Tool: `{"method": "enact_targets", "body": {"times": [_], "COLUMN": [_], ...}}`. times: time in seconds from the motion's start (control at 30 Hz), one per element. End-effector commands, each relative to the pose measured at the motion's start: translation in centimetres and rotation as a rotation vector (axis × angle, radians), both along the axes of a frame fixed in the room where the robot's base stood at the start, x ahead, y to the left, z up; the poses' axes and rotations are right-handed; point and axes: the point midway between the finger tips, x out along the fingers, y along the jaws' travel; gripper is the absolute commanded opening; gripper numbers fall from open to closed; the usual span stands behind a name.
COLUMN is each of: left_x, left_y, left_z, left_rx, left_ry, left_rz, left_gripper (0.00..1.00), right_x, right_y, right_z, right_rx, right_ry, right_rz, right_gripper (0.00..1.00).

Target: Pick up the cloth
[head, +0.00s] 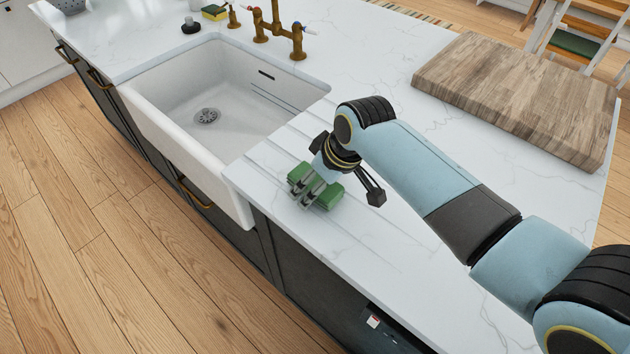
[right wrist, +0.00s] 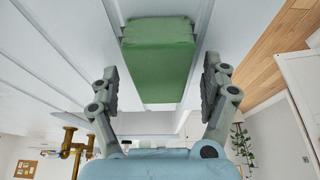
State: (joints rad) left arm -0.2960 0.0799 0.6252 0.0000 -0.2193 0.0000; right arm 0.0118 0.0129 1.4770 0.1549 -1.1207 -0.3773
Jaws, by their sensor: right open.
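The green cloth (head: 331,196) is a compact folded block on the white marble counter, close to the front edge beside the sink. My right gripper (head: 313,188) is right at it, with its fingers partly covering it in the head view. In the right wrist view the cloth (right wrist: 158,55) shows as a green block between the two spread fingers of the open right gripper (right wrist: 161,85). Gaps show between the cloth and both fingers. My left gripper is not in view.
A white sink (head: 200,110) lies left of the cloth, with a brass tap (head: 275,25) behind it. A thick wooden board (head: 520,95) lies on the counter at the right. A yellow-green sponge (head: 215,12) sits at the back. The counter (head: 370,75) between sink and board is clear.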

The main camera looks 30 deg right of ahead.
Motion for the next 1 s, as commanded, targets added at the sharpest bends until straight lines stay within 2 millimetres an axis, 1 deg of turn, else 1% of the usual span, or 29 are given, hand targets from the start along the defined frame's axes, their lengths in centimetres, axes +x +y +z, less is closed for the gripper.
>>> {"method": "enact_targets", "body": {"times": [0.2,0.23,0.6,0.7,1.0], "left_x": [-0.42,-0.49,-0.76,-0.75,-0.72], "left_y": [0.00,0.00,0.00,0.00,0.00], "left_z": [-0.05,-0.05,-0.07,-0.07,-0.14], "left_rx": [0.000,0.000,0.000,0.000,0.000], "left_ry": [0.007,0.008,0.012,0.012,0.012], "left_rz": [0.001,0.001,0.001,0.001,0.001], "left_gripper": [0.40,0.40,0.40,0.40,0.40], "right_x": [0.03,0.03,0.02,0.02,0.05], "right_y": [0.02,0.01,0.01,0.00,-0.01], "right_z": [-0.17,-0.16,-0.14,-0.13,0.08], "right_rx": [0.000,0.000,0.000,0.000,0.000], "right_ry": [0.000,0.000,0.000,0.000,0.000], "right_rz": [0.000,0.000,0.000,0.000,0.000], "right_gripper": [0.81,0.79,0.31,0.21,0.20]}}
